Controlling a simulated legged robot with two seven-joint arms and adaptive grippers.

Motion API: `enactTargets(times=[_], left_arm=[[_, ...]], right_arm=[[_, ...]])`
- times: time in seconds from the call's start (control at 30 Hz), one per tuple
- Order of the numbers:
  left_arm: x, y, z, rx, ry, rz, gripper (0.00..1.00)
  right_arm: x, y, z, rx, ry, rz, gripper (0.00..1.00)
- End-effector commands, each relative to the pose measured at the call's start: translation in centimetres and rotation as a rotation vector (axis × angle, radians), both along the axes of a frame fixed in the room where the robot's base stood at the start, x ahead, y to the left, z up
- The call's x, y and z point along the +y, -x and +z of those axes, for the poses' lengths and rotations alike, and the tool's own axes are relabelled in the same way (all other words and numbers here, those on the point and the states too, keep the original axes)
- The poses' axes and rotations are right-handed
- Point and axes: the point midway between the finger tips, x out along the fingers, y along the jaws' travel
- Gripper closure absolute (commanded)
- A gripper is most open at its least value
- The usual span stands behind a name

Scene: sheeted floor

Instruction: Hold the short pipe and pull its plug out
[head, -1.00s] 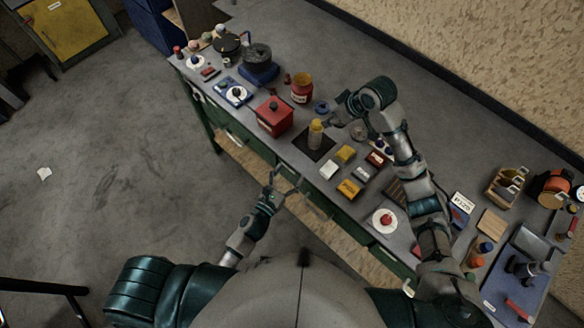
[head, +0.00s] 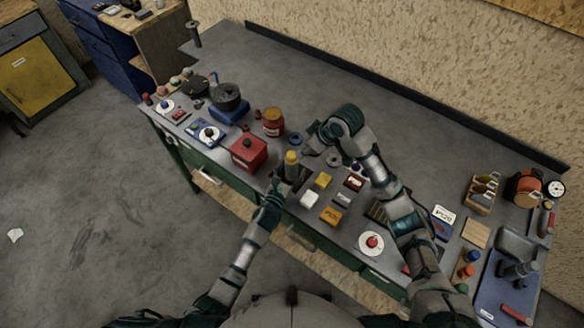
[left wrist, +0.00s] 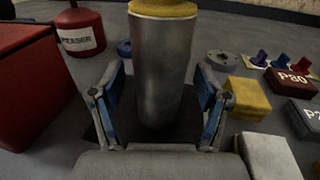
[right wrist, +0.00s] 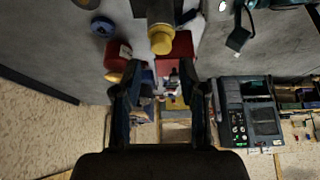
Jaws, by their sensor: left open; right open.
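The short pipe (left wrist: 157,75) is a grey metal cylinder standing upright on a dark square mat. Its yellow plug (head: 291,157) caps the top; it also shows in the left wrist view (left wrist: 163,8) and the right wrist view (right wrist: 161,40). My left gripper (left wrist: 160,95) is open, with its blue-padded fingers on either side of the pipe's body; I cannot tell whether they touch it.
A red box (head: 248,152) stands close to the left of the pipe. A red jar (head: 273,122) is behind it. Yellow and white blocks (head: 323,180) lie close to its right. The table's back half (head: 300,80) is clear.

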Motion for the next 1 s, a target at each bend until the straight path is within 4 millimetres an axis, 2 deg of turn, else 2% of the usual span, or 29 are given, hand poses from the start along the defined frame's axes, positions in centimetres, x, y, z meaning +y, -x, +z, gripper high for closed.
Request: enactTargets(times=[0.37,0.67,0.77,0.87,1.0], left_arm=[[-0.2,-0.5,0.0,0.000,-0.001,0.000,0.25],[-0.2,-0.5,0.0,0.000,-0.001,0.000,1.00],[-0.2,-0.5,0.0,0.000,-0.001,0.000,1.00],[-0.2,-0.5,0.0,0.000,-0.001,0.000,1.00],[-0.2,-0.5,0.0,0.001,-0.001,0.000,1.00]], right_arm=[[0.0,0.0,0.0,0.000,0.000,0.000,0.58],[0.0,0.0,0.0,0.000,0.000,0.000,0.58],[0.0,0.0,-0.1,-0.004,0.004,0.005,0.39],[0.0,0.0,-0.6,-0.045,0.044,0.046,0.39],[0.0,0.1,-2.4,-0.203,0.206,0.220,0.39]])
